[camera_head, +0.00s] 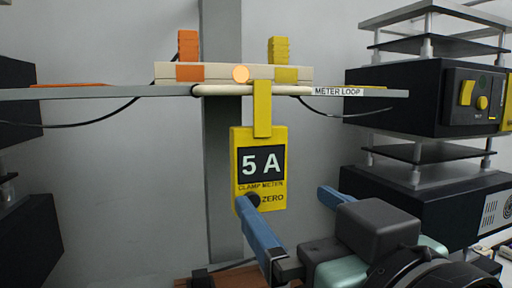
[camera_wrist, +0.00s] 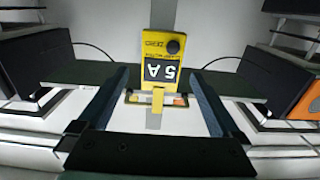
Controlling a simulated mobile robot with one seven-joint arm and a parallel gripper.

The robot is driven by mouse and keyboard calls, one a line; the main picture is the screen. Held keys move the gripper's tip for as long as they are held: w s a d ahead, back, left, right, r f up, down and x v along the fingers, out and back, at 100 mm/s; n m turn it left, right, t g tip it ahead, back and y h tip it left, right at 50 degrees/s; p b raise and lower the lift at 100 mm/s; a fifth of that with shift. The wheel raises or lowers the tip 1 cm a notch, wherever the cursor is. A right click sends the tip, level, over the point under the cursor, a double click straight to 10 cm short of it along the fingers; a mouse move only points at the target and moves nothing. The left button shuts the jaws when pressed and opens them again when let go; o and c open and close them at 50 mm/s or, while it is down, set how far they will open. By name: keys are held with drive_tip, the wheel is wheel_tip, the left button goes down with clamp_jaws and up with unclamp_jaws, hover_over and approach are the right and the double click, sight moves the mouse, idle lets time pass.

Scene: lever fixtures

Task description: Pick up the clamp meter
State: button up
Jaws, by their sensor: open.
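The yellow clamp meter (camera_head: 243,173) hangs upright below a light-coloured bar, by a yellow strip at its top. Its black display reads 5 A, and a dark knob marked ZERO sits under it. It appears upside down in the wrist view (camera_wrist: 148,45). My gripper (camera_head: 284,197) is open and empty, with blue fingers. In the head view its left finger overlaps the meter's lower left by the knob, and its right finger is apart to the right. In the wrist view the meter lies in the gap between the fingers (camera_wrist: 159,72); I cannot tell how close they are in depth.
A grey rail (camera_head: 70,94) labelled METER LOOP (camera_head: 338,91) crosses above, with a cream block (camera_head: 210,70), orange and yellow tabs and black cables. Dark stacked fixtures (camera_head: 425,100) stand on the right, and more dark units (camera_head: 30,235) on the left. Clear wall lies left of the meter.

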sight(262, 178)
drive_tip(key=p+x, duration=0.1)
drive_tip(key=x, duration=0.4)
drive_tip(key=shift+a, duration=0.1)
drive_tip(key=p+x, duration=0.3)
drive_tip(key=x, duration=0.2)
drive_tip(key=shift+s+a+r, duration=0.1)
drive_tip(key=shift+w, duration=0.25)
drive_tip(key=c, duration=1.3)
drive_tip(key=shift+c, duration=0.9)
